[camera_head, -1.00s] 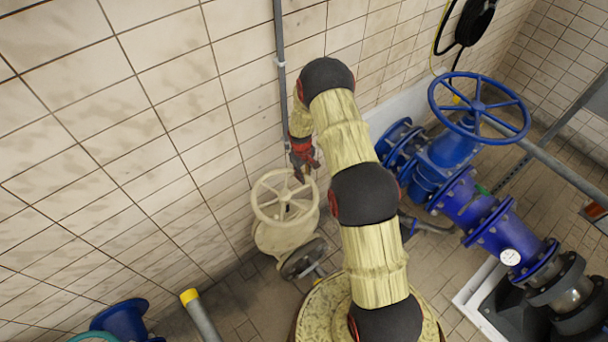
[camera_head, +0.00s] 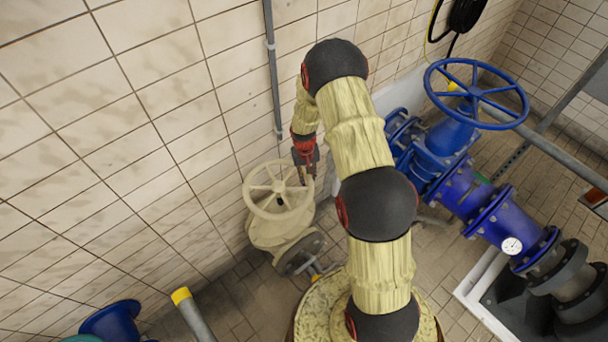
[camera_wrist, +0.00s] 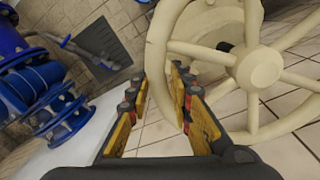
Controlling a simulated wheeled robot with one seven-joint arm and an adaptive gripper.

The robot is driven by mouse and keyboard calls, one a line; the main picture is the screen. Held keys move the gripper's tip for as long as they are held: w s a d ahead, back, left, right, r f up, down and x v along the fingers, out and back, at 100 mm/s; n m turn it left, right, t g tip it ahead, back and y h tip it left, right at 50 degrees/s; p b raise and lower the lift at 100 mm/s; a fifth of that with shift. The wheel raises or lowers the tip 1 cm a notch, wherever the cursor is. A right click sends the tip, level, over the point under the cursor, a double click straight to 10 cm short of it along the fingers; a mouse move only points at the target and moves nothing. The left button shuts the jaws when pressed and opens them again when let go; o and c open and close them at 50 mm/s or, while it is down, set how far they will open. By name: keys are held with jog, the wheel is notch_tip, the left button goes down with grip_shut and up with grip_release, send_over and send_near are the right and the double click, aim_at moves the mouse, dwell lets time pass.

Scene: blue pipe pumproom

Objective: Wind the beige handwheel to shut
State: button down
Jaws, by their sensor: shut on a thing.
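The beige handwheel (camera_head: 279,187) sits on a beige valve body beside the tiled wall, left of my arm in the head view. It has a round rim and several spokes. In the wrist view its hub (camera_wrist: 258,66) and spokes fill the upper right. My gripper (camera_head: 305,178) is at the right part of the rim in the head view. In the wrist view, the yellow-and-black fingers of my gripper (camera_wrist: 162,85) stand on either side of the rim, shut on it. The exact contact is partly hidden by the fingers.
A large blue handwheel (camera_head: 477,93) on blue pipework (camera_head: 465,190) stands to the right. A grey vertical pipe (camera_head: 272,70) runs down the wall behind the beige wheel. A yellow-capped grey pipe (camera_head: 190,308) and a blue flange (camera_head: 112,322) are at lower left.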

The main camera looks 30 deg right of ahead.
aim_at(306, 200)
jog(key=s+m+b, duration=0.1)
jog(key=m, duration=0.1)
jog(key=s+a+m+b, duration=0.1)
jog(key=s, duration=0.1)
jog(key=s+a+m+b, duration=0.1)
jog(key=s+m, duration=0.1)
jog(key=shift+a+m, duration=0.1)
jog(key=shift+m, duration=0.2)
jog(key=shift+s+a+m+g+b, duration=0.3)
jog(key=shift+s+a+m+b, duration=1.05)
jog(key=shift+m, duration=0.85)
jog(key=shift+s+a, duration=0.2)
jog(key=shift+a, duration=0.05)
jog(key=c, duration=1.6)
grip_release()
jog(key=shift+a, duration=0.1)
jog(key=shift+r, duration=0.1)
jog(key=r, duration=1.1)
jog(key=shift+w+a+r, duration=0.15)
jog(key=shift+w+r, duration=0.15)
jog(key=shift+r, duration=0.1)
